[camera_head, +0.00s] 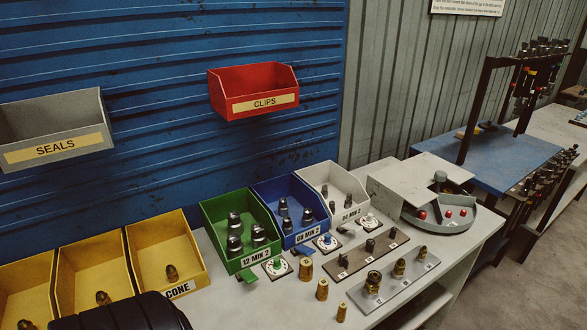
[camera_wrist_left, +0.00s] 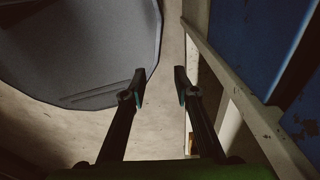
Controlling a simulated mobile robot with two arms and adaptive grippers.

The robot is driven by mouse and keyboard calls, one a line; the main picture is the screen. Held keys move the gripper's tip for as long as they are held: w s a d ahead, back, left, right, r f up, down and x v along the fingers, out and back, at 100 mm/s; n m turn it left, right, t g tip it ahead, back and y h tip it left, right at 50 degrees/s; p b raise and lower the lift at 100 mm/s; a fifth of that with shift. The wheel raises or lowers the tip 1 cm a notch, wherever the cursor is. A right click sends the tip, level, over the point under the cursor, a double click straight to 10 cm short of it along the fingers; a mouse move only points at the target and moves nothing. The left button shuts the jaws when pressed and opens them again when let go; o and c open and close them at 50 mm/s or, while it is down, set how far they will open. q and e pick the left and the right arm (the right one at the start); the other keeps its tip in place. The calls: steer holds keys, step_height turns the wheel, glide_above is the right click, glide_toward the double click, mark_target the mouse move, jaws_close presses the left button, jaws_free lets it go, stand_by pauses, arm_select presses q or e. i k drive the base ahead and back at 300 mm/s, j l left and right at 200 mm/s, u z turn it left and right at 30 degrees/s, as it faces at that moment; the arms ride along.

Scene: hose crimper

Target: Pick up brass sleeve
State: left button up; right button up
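Three brass sleeves of different sizes stand upright in a slanting row on the pale bench (camera_head: 255,305) in the head view. The largest brass sleeve (camera_head: 306,270) is at the back, a middle one (camera_head: 322,290) is in front of it, and the smallest (camera_head: 341,313) is nearest. My left gripper (camera_wrist_left: 160,86) shows in the left wrist view with its fingers apart and nothing between them, above bare floor. No sleeve shows in that view. Neither gripper shows in the head view; a dark part at its bottom left looks like my arm.
Yellow bins (camera_head: 134,245), a green bin (camera_head: 201,216), a blue bin (camera_head: 254,191) and a white bin (camera_head: 302,171) line the bench's back. A grey plate with brass fittings (camera_head: 421,268) stands right of the sleeves. A grey tray (camera_head: 458,229) is farther right.

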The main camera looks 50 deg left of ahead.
mark_target(306, 266)
steer(key=u, duration=1.4)
steer(key=k+l+u, duration=0.1)
steer(key=u, duration=0.25)
